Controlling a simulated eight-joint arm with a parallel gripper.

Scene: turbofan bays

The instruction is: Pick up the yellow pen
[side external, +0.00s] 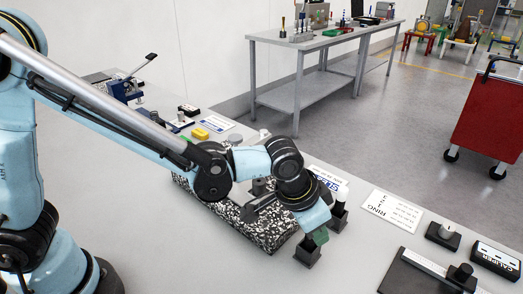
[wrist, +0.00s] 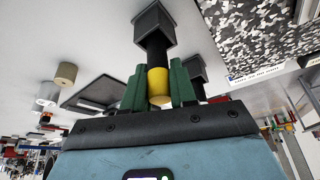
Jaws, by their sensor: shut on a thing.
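The yellow pen (wrist: 158,82) shows in the wrist view as a yellow cylinder with a dark section, between the two green fingers of my gripper (wrist: 157,90). My gripper is shut on it. The dark section meets a dark square holder (wrist: 155,20), and I cannot tell whether the pen is still seated in it. In the side view my gripper (side external: 319,238) is low over a black holder (side external: 307,254) at the table's front, and the pen is hidden there.
A second black holder (side external: 338,220) with a white-topped item stands just behind. A speckled black-and-white block (side external: 268,228) lies to the left. A RING TEST card (side external: 391,210), a caliper box (side external: 494,259) and a dark tray (side external: 425,275) are to the right.

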